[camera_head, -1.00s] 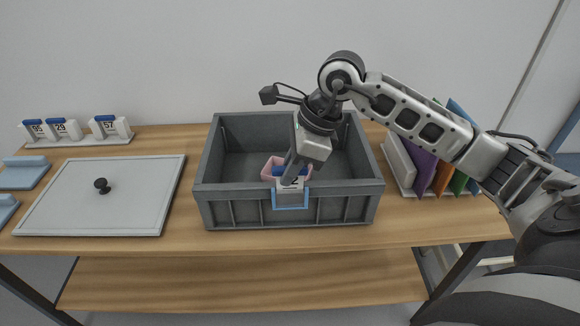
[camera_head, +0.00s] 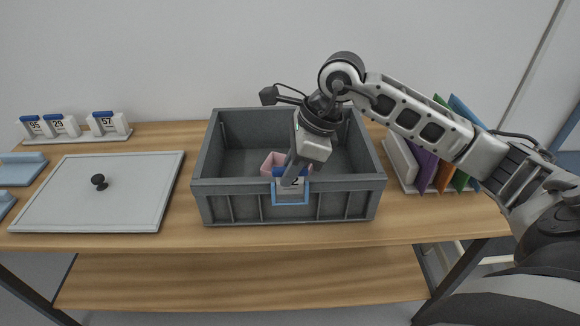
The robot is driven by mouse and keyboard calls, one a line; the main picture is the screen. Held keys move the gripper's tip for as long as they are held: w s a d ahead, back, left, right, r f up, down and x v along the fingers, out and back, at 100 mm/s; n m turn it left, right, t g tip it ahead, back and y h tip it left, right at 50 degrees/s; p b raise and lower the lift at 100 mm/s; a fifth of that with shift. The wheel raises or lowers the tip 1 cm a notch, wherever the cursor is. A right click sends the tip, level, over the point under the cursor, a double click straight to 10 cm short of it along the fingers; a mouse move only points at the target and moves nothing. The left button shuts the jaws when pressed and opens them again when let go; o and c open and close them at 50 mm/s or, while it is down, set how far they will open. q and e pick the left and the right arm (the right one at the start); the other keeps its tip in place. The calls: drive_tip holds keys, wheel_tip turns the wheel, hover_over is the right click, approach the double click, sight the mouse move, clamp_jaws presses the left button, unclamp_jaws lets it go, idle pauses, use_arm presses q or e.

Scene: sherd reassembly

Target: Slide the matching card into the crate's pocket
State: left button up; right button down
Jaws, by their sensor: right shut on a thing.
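My right gripper (camera_head: 290,179) points down at the front wall of the grey crate (camera_head: 223,206). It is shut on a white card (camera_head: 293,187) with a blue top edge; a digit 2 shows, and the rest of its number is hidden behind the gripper. The card is upright at the blue-framed pocket (camera_head: 290,204) on the crate's front, its lower part within the frame. I cannot tell whether it is fully seated. Other cards, 95 (camera_head: 34,127), 29 (camera_head: 57,124) and 57 (camera_head: 107,122), stand in a white rack at the back left. My left gripper is out of view.
A pink container (camera_head: 272,160) sits inside the crate. A grey lid (camera_head: 95,205) with a black knob lies to the left, with light-blue pieces (camera_head: 20,172) beyond it. Coloured folders (camera_head: 440,172) stand in a rack at the right. Bare table lies in front of the crate.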

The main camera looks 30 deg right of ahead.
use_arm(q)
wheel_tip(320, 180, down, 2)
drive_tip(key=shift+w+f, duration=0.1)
use_arm(e)
drive_tip(key=shift+f, duration=0.25)
drive_tip(key=shift+f+b, duration=0.5)
drive_tip(key=shift+b, duration=0.05)
drive_tip(key=c, duration=1.8)
unclamp_jaws()
drive_tip(key=shift+f, duration=0.1)
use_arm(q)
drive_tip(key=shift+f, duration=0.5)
use_arm(e)
drive_tip(key=o, duration=0.5)
drive_tip(key=shift+c, duration=0.2)
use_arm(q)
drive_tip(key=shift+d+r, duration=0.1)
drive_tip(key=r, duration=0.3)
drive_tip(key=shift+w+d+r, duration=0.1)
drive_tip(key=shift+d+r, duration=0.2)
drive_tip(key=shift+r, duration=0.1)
use_arm(e)
drive_tip(key=v, duration=1.6)
drive_tip(key=shift+r, duration=0.3)
